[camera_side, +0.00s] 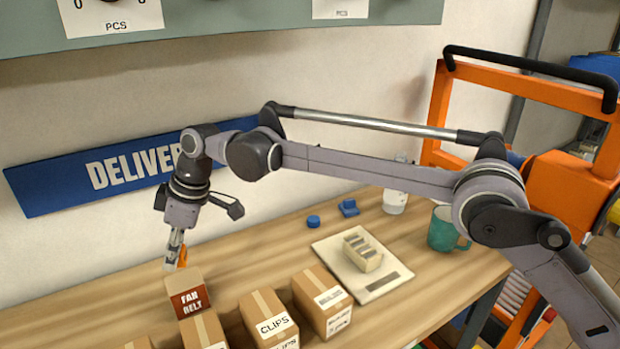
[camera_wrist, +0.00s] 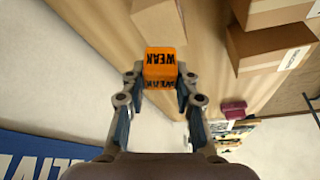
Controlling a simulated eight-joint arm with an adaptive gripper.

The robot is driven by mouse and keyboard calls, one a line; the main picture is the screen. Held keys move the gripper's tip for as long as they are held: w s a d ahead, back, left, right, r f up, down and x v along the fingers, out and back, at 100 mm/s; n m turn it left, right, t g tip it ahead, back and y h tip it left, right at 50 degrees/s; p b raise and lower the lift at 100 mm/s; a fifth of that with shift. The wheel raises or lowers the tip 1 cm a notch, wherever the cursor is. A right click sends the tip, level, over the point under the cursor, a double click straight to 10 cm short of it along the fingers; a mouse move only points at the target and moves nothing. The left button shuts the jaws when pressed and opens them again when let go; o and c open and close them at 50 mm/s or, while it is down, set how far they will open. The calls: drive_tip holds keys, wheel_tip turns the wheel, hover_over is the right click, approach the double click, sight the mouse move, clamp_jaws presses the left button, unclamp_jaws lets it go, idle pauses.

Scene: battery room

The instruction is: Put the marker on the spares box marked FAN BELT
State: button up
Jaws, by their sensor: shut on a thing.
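The marker is an orange block with black lettering reading WEAK (camera_wrist: 160,66), held between the two fingertips in the wrist view. My gripper (camera_wrist: 160,80) is shut on it. In the side view my gripper (camera_side: 176,258) points down, with a bit of orange showing at its tips. The spares box marked FAN BELT (camera_side: 190,301) is a small brown carton with a dark red label, just below and slightly right of the tips. A plain carton face (camera_wrist: 157,20) shows beyond the marker in the wrist view; its label is hidden. I cannot tell whether marker and box touch.
Several other cartons stand along the bench front, including one marked CLIPS (camera_side: 268,318) and a taped one (camera_side: 322,302). A board with a small slotted block (camera_side: 362,250), a green mug (camera_side: 447,230) and blue pieces (camera_side: 348,208) lie right. The wall with a blue sign (camera_side: 60,184) is behind.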

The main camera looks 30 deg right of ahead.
sight(177, 267)
drive_tip(key=shift+a+f, duration=0.2)
drive_tip(key=shift+f, duration=1.9)
drive_tip(key=shift+f, duration=0.15)
drive_tip(key=o, duration=0.9)
drive_tip(key=shift+o, duration=0.2)
